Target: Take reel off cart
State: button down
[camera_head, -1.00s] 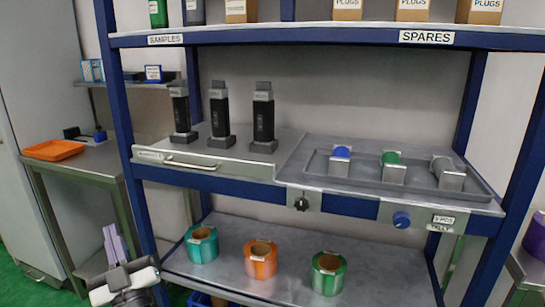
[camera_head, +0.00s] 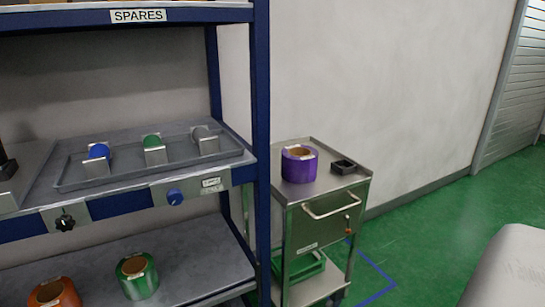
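A purple reel (camera_head: 300,168) stands on the top of a grey metal cart (camera_head: 328,188), toward its left side. The reel has a brown core and a pale label on its upper rim. The cart stands just right of the blue-framed shelf, against the wall. My gripper is not in view.
A small dark square holder (camera_head: 343,167) sits right of the reel on the cart top. The cart has a front handle (camera_head: 331,207) and a green crate (camera_head: 303,267) below. The shelf post (camera_head: 261,150) stands close at its left. Orange (camera_head: 55,294) and green (camera_head: 137,276) reels sit on the lower shelf.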

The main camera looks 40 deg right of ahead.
aim_at(299, 162)
jog(key=z, duration=1.35)
